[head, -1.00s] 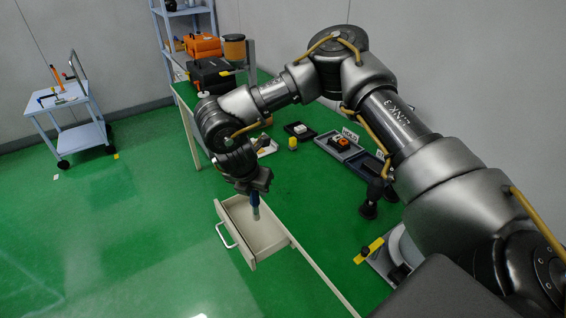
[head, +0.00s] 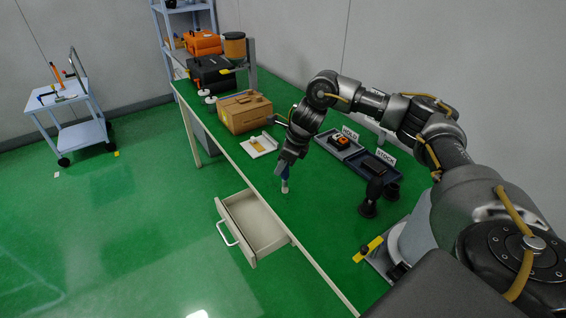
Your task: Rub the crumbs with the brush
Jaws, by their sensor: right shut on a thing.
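My right gripper (head: 286,164) is shut on the brush (head: 285,180), a small tool with a blue handle and a pale lower end. The brush hangs nearly upright, pale end down, over the green tabletop (head: 258,180) just behind the open drawer. I cannot tell whether its tip touches the surface. I cannot make out any crumbs; they may be too small to see or hidden behind the gripper and arm. My left gripper is not in view.
The open, pale drawer (head: 237,246) juts out from the table's front edge. A cardboard box (head: 243,112) and a white tray (head: 248,151) stand to the left of my gripper. Trays labelled HOLD (head: 327,143) and STOCK (head: 392,175) and a dark object (head: 374,190) lie right.

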